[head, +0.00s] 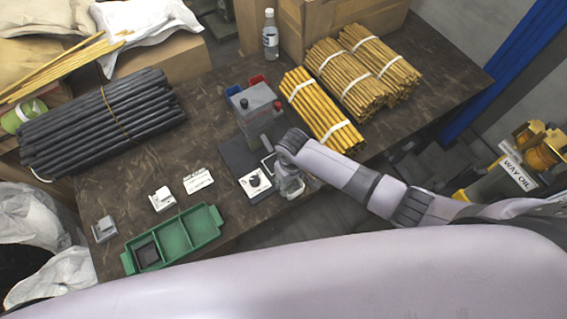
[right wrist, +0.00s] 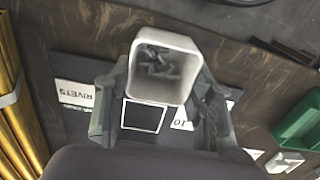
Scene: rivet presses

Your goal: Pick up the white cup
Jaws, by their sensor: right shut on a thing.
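The white cup (right wrist: 138,72) is a squarish, open-topped container with several small grey pieces inside, seen from above in the right wrist view. My right gripper (right wrist: 163,84) has a finger on either side of the cup and is shut on it. In the head view my right gripper (head: 290,182) is at the front edge of the table, beside a dark mat. The cup is hard to make out there. I cannot tell whether the cup still touches the table. My left gripper is not in view.
A grey press (head: 255,108) stands behind the dark mat (head: 236,155). A green compartment tray (head: 207,226) and small grey-white blocks (head: 162,198) lie to the left. Bundled yellow rods (head: 318,108) lie right of the press, dark rods (head: 95,122) far left. A bottle (head: 270,36) stands behind.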

